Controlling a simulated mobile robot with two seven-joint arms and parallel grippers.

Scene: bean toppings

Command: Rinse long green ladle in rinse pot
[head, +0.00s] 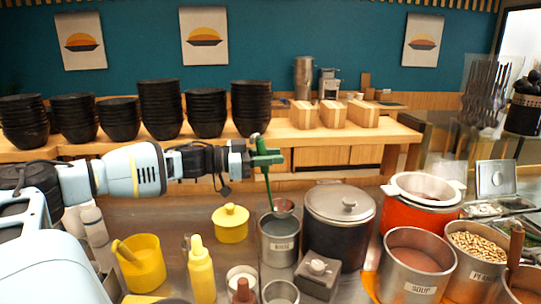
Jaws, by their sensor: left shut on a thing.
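The long green ladle (268,185) hangs upright from my left gripper (256,157), which is shut on its green upper end. Its reddish-brown bowl is at the mouth of the rinse pot (278,247), a grey metal pot with a label on its front. I cannot tell whether the bowl touches the inside of the pot. My left arm comes in from the left at about the height of the far counter. My right gripper is not in view.
A large lidded pot (339,236) stands close to the right of the rinse pot. A yellow lidded pot (231,223), a yellow squeeze bottle (201,272) and a yellow container (142,264) stand to the left. A soup pot (416,290) and a peanut pot (468,285) crowd the right.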

